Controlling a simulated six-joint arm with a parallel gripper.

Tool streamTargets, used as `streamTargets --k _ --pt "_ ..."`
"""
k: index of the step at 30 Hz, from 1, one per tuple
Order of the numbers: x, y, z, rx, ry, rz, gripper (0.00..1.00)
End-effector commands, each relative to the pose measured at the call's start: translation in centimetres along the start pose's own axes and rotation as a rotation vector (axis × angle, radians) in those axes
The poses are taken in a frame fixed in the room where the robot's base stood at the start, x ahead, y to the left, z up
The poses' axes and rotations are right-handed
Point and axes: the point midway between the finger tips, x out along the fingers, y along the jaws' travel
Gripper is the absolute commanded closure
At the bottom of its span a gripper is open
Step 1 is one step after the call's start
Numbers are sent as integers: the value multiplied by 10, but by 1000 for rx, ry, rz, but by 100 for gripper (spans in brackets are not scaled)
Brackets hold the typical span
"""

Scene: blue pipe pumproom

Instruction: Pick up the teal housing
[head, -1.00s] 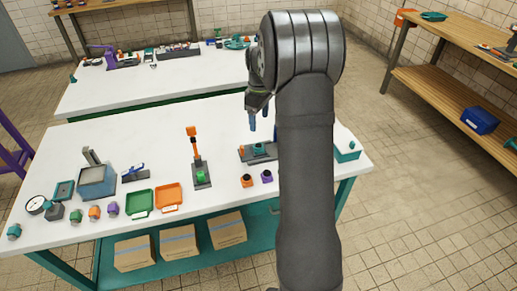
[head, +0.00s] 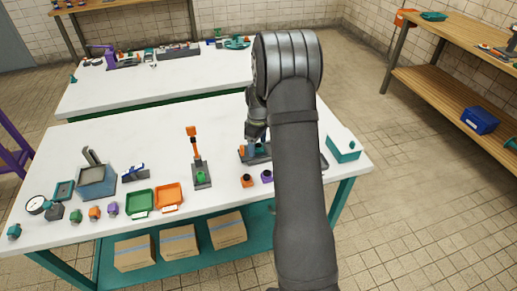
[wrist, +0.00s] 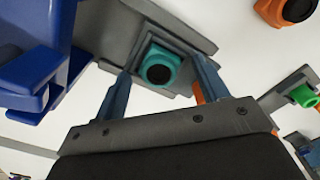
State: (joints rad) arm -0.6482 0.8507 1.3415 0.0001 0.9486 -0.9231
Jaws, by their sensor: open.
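In the wrist view a teal housing (wrist: 162,67), squarish with a dark round opening, sits on a grey fixture plate (wrist: 112,28). My gripper (wrist: 163,70) is open, with one blue finger on each side of the housing. I cannot tell whether either finger touches it. In the head view my gripper (head: 257,140) is down over the dark fixture (head: 250,157) on the right part of the white table, and it and my arm mostly hide the housing there.
An orange housing (head: 247,181) and a purple one (head: 267,176) stand just in front of the fixture. An upright orange-topped tool stand (head: 195,157) is to its left. A large blue part (wrist: 38,65) is close beside my gripper. A teal-sided box (head: 343,148) stands right.

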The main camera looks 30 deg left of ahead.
Motion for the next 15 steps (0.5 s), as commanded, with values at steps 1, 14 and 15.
streamTargets --k 1,14,15 --pt "0 0 0 0 1 1 33" --pt "-1 0 0 0 1 1 79" --pt "-1 0 0 0 1 1 79"
